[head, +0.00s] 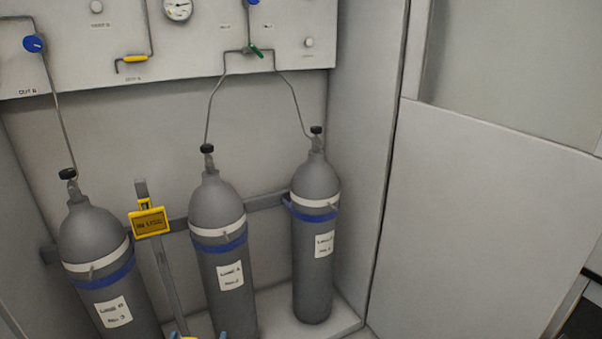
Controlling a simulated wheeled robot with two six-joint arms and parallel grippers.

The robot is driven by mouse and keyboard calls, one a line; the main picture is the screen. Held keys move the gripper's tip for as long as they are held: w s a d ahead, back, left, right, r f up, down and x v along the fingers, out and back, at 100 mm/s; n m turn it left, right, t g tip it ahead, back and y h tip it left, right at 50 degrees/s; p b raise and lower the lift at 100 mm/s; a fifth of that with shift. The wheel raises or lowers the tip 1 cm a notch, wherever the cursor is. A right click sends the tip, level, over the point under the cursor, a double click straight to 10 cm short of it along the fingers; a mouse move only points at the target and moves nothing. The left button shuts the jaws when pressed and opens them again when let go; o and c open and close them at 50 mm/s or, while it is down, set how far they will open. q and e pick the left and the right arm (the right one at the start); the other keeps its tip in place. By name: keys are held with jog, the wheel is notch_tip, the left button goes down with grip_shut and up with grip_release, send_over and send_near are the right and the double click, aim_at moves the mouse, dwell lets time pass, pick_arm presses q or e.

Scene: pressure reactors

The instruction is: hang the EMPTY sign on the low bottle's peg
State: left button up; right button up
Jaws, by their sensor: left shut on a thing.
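Three grey bottles stand upright: left (92,235), middle (212,205) and right (314,178). Each has a white band, a blue strap and a paper label. Small pegs seem to stick out at the bands of the left (91,271) and middle (228,236) bottles. I cannot tell which bottle is low. My right gripper is out of view.
A yellow IN USE sign (150,222) hangs by an upright grey post (164,265) between the left and middle bottles. A wall panel (290,40) above carries a gauge (178,9), valves and thin pipes leading to the bottles. A side wall (360,150) bounds the right.

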pick_arm(q)
jog(key=s+d+r+p, duration=0.1)
jog(key=s+r+p, duration=0.1)
jog(key=s+r, duration=0.35)
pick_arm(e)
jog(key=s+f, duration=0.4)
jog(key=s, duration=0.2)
pick_arm(q)
jog(key=w+a+f+n+y+b, duration=0.1)
jog(key=w+a+f+y+b, duration=0.35)
jog(key=w+f, duration=0.7)
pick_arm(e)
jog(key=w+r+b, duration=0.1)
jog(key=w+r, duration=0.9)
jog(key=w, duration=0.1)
pick_arm(q)
jog(key=w+a+n+g+y+b, duration=0.2)
jog(key=w+a+n+y+b, duration=0.1)
jog(key=w+a, duration=0.7)
jog(key=shift+a+f+n+b, duration=0.3)
jog(key=shift+n+b, duration=0.15)
jog(key=shift+n, duration=0.05)
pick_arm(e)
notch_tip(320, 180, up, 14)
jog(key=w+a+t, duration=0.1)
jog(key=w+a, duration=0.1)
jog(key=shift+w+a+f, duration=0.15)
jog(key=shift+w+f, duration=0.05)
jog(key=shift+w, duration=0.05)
